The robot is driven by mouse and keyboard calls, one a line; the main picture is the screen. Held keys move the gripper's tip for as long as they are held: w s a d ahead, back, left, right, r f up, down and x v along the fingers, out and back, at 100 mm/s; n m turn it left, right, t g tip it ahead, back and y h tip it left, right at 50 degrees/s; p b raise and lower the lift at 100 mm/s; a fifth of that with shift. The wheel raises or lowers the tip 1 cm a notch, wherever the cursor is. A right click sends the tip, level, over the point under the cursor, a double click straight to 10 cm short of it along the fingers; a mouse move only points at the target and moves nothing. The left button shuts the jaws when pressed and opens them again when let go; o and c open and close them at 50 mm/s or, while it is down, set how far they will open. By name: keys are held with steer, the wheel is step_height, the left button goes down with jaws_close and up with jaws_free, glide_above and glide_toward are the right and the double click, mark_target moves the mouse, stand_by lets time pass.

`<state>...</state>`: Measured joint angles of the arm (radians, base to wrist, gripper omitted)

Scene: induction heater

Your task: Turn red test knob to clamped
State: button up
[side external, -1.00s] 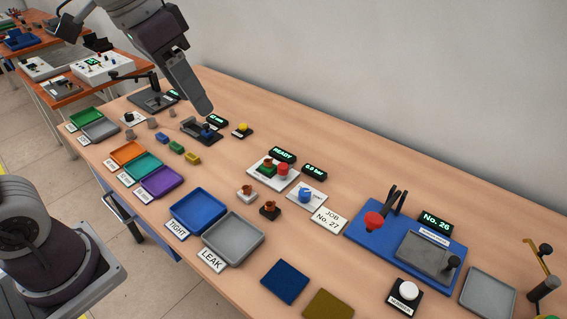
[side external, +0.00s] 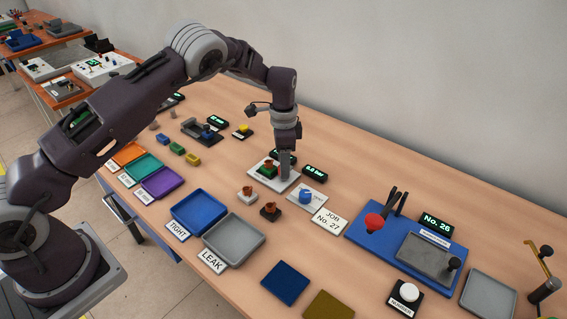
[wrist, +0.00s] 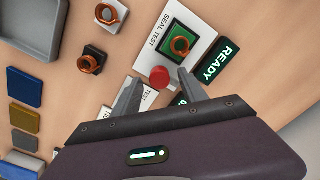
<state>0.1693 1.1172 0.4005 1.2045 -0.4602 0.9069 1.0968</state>
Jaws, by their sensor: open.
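The red test knob (wrist: 160,77) is on the white seal test plate (wrist: 168,28). In the wrist view it lies between the tips of my open gripper (wrist: 156,88), and I cannot tell if either finger touches it. In the side view my gripper (side external: 285,178) points down over the plate and hides the knob. A green block (wrist: 182,41) with a copper-coloured fitting sits on the same plate beside the knob. The display (wrist: 215,62) by the plate reads READY.
A second display (side external: 315,171) and a white plate with a blue knob (side external: 306,196) stand close to the right. Two small blocks with copper-coloured fittings, one white (side external: 247,194) and one black (side external: 270,210), stand in front. Blue (side external: 199,211) and grey (side external: 234,238) trays lie nearer the front edge.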

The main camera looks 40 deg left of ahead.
steer(key=shift+f, duration=0.3)
jaws_close()
steer(key=shift+n, duration=0.3)
steer(key=n, duration=0.3)
steer(key=shift+n, duration=0.3)
steer(key=n, duration=0.4)
steer(key=shift+r+n, duration=0.1)
steer(key=shift+n, duration=0.2)
steer(key=n, duration=0.4)
steer(key=shift+w+n, duration=0.1)
steer(key=shift+n, duration=2.4)
